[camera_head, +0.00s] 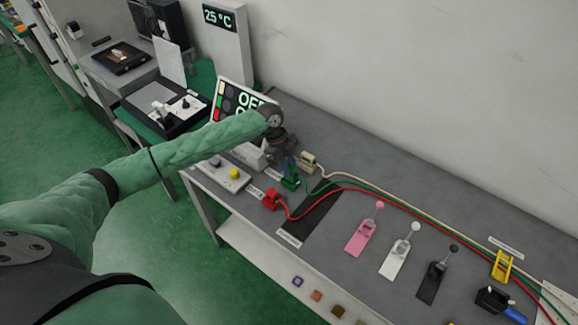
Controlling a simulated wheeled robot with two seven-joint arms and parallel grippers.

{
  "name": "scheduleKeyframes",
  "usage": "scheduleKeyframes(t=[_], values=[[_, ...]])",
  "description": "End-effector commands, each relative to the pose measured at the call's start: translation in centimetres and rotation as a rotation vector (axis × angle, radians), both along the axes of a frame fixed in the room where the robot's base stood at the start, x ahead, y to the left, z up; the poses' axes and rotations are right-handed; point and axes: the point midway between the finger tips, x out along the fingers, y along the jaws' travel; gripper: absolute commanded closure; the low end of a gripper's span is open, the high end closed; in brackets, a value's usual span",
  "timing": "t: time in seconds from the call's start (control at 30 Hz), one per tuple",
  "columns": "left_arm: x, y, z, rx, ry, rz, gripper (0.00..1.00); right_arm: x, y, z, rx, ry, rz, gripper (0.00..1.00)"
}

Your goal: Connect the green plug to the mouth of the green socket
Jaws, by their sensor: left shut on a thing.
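The green plug (291,182) is near the left end of the grey table, between the red and the cream plugs. A green cable runs from it to the right. My left gripper (286,170) is at the plug, reaching down from above, and is shut on it. The fingers are small and dark, so the exact grip is hard to see. I cannot make out the mouth of the green socket; the gripper and arm cover the area just behind the plug. My right gripper is not in view.
A red plug (271,199) and a cream plug (308,160) sit close on either side, with cables trailing right. Pink (361,238), white (394,262) and black (431,282) levers stand further right. A box with a yellow button (234,174) is at the left edge.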

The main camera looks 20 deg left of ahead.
Motion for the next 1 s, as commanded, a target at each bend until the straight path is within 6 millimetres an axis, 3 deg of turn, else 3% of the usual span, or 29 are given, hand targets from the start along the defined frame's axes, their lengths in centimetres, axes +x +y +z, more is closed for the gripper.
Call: scheduleKeyframes(t=[0.43, 1.0], values=[[0.0, 0.0, -1.0, 0.0, 0.0, 0.0, 1.0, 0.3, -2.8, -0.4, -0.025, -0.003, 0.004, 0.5], [0.0, 0.0, -2.1, 0.0, 0.0, 0.0, 1.0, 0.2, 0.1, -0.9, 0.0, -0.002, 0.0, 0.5]])
